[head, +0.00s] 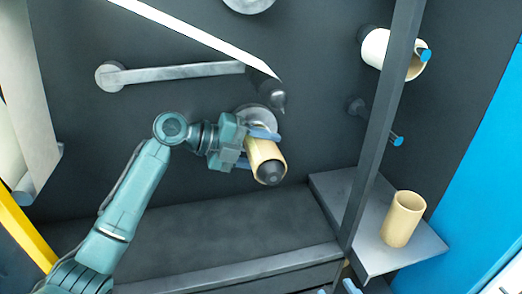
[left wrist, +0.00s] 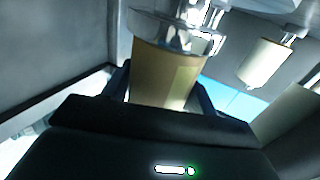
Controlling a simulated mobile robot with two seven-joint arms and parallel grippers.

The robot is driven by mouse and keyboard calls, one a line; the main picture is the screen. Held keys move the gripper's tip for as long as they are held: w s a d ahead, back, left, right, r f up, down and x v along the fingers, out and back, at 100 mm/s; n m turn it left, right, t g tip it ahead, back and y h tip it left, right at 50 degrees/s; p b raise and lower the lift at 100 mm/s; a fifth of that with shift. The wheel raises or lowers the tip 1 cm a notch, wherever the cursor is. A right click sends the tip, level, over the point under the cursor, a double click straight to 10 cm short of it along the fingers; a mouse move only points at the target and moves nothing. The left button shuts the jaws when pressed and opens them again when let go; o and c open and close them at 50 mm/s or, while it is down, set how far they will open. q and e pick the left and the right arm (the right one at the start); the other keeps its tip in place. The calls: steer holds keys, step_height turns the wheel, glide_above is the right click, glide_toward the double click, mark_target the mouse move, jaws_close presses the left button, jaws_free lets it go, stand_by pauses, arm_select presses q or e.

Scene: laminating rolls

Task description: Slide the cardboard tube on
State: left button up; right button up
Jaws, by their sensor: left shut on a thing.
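A tan cardboard tube (head: 262,154) sits around a dark spindle, whose rounded dark nose (head: 270,173) shows at the tube's near end. My left gripper (head: 258,148) is shut on the tube from the left, one finger above and one below. A round grey flange (head: 256,112) stands behind the tube's far end; any gap between them is hard to judge. In the left wrist view the tube (left wrist: 163,75) stands between the fingers. Two small blue pieces at the head view's bottom edge may be my right gripper's fingertips (head: 338,289); they are mostly cut off.
Another tan tube (head: 403,219) stands upright on a grey shelf (head: 374,262) at right. A cream roll (head: 390,54) is on an upper spindle with a blue end. A bare blue-ended spindle (head: 376,123) sits below it. A dark upright post (head: 378,135) stands between the held tube and the shelf tube.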

arm_select(q)
steer(key=o, duration=1.1)
steer(key=shift+o, duration=0.2)
